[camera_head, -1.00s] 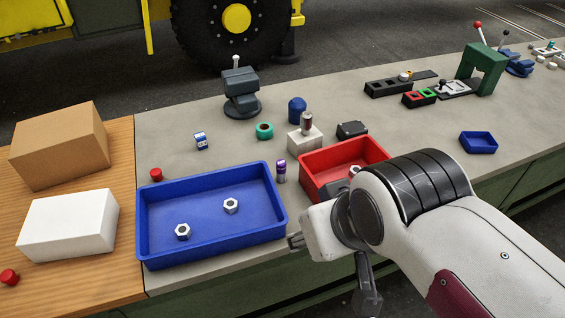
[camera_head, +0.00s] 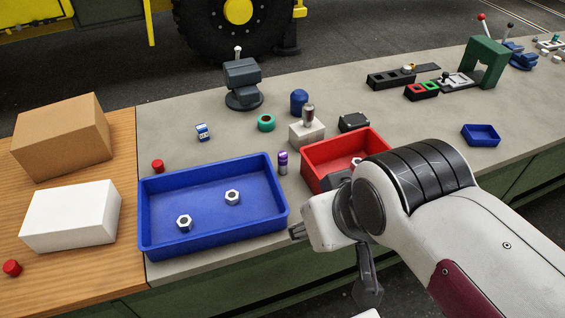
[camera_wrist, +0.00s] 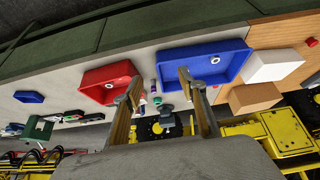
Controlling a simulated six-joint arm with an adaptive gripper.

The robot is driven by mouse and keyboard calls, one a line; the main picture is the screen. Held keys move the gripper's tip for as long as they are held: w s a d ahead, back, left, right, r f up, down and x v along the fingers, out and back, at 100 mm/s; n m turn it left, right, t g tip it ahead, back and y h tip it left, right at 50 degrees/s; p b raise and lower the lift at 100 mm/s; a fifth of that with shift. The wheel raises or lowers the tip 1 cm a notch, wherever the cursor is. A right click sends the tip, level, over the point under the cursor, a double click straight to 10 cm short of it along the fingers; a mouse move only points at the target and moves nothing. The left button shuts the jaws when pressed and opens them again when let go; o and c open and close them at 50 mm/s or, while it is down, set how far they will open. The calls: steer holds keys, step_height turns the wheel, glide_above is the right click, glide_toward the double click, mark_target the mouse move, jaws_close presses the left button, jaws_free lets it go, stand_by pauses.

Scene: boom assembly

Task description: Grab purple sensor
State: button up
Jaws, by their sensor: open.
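The purple sensor (camera_head: 283,162) is a small upright cylinder with a purple top and a paler lower part. It stands on the grey bench in the narrow gap between the blue tray (camera_head: 165,247) and the red tray (camera_head: 318,149). In the wrist view it shows small between the fingers (camera_wrist: 154,88). My gripper (camera_wrist: 158,80) is open and empty, its two fingers spread apart. In the head view it is mostly hidden by my wrist, with one fingertip showing near the blue tray's front right corner, apart from the sensor.
Hex nuts (camera_head: 233,197) lie in the blue tray. A silver-topped block (camera_head: 307,132), a blue capped cylinder (camera_head: 299,101), a teal ring (camera_head: 266,122) and a dark vise (camera_head: 243,85) stand behind the sensor. A white box (camera_head: 70,217) is on the wooden section at left.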

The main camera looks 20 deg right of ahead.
steer(key=shift+w, duration=0.1)
steer(key=w+a+r+m+t+y, duration=0.1)
steer(key=w+a+r+t, duration=0.2)
steer(key=w, duration=0.7)
steer(key=w+a+r+m+t+y, duration=0.1)
steer(key=w+a+r+t, duration=0.3)
steer(key=w, duration=0.6)
steer(key=w+a+r+m+y, duration=0.15)
steer(key=w+r, duration=0.35)
steer(key=w, duration=0.6)
steer(key=w+m+t+h, duration=0.1)
steer(key=w+m+h, duration=0.25)
steer(key=w, duration=0.55)
steer(key=w+d+f+m+g+h, duration=0.1)
steer(key=w+d+f+m+h, duration=0.25)
steer(key=f, duration=0.25)
steer(key=w+d+f+m+g+h, duration=0.1)
steer(key=w+d+f+m+h, duration=0.15)
steer(key=d+f+h, duration=0.35)
steer(key=s+f+m+g+h, duration=0.1)
steer(key=s+f+g+h, duration=0.1)
steer(key=s+f+g, duration=0.3)
steer(key=s+a+f+m+g+h, duration=0.1)
steer(key=s+f+g, duration=0.3)
steer(key=f, duration=0.9)
steer(key=shift+s+a+m+g+h, duration=0.25)
steer(key=shift+s+m+g+h, duration=0.2)
steer(key=shift+s+m, duration=0.25)
